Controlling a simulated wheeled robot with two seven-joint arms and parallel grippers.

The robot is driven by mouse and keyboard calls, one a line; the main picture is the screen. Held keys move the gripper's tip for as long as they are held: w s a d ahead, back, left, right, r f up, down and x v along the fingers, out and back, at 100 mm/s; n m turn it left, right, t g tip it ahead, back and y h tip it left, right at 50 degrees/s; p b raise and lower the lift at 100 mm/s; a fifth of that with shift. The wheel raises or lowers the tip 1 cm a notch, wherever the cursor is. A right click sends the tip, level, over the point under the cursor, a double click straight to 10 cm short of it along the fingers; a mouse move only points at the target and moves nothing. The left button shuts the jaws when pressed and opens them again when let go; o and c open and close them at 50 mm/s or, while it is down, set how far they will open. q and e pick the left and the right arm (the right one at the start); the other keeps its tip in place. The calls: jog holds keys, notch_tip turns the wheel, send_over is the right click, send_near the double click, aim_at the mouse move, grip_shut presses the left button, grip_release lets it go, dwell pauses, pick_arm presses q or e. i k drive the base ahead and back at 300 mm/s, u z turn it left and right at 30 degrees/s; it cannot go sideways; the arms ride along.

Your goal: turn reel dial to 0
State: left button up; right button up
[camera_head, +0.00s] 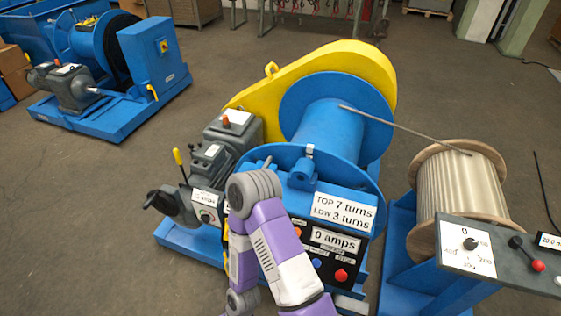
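The reel dial is a small black knob (470,244) on a white scale plate (456,257), set in the grey control panel (515,262) at the lower right. A 0 shows at the top of the scale, with other small marks around it. The knob is too small to tell where it points. One of my purple and grey arms (268,240) rises from the bottom middle and bends back down in front of the winch. I cannot tell which arm it is. Neither gripper shows in view, and nothing touches the dial.
A wooden cable reel (455,185) stands behind the panel. The blue winch (325,135) with yellow chain guard (370,62) and its button panel (330,255) fill the middle. Another blue machine (120,100) stands far left.

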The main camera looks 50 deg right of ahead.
aim_at(471, 244)
jog(key=z, duration=3.35)
